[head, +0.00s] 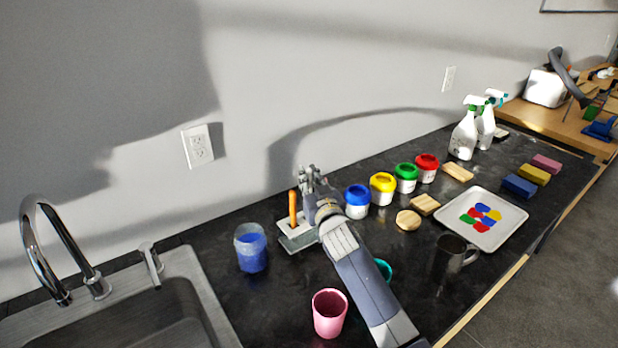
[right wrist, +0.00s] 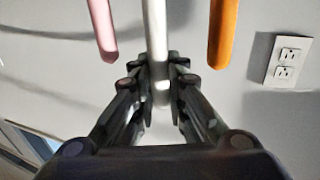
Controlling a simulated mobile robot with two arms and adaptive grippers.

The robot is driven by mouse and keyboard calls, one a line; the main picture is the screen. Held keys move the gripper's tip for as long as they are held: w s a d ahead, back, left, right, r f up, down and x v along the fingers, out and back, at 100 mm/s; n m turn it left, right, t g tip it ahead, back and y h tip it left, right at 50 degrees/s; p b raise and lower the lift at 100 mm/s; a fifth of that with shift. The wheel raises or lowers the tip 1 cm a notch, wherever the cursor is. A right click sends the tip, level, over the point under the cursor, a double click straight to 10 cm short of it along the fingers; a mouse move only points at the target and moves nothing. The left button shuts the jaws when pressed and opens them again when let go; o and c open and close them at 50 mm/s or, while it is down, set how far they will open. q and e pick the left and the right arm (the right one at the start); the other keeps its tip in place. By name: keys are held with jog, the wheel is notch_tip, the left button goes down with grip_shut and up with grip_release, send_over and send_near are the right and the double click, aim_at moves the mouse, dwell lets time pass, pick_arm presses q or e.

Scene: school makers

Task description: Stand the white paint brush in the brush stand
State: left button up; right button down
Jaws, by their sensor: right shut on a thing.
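My right gripper (head: 312,178) is over the brush stand (head: 295,241), which lies on the black counter below the wall. In the right wrist view, the gripper is shut on the white paint brush (right wrist: 154,30), which runs between its fingers. In the head view, the gripper and arm hide the white brush and part of the stand. An orange brush (head: 293,209) stands upright at the stand, left of the gripper. I cannot tell whether the white brush touches the stand. My left gripper is not in view.
A pink brush (right wrist: 102,28) hangs close on the white brush's left in the right wrist view, the orange one on its right. A blue jar (head: 251,248), a pink cup (head: 329,313) and several paint pots, including a blue one (head: 357,203), are around the arm.

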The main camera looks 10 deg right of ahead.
jog(key=shift+f+b, duration=0.95)
jog(key=shift+f, duration=0.5)
jog(key=c, duration=1.5)
grip_release()
jog(key=shift+c, duration=0.2)
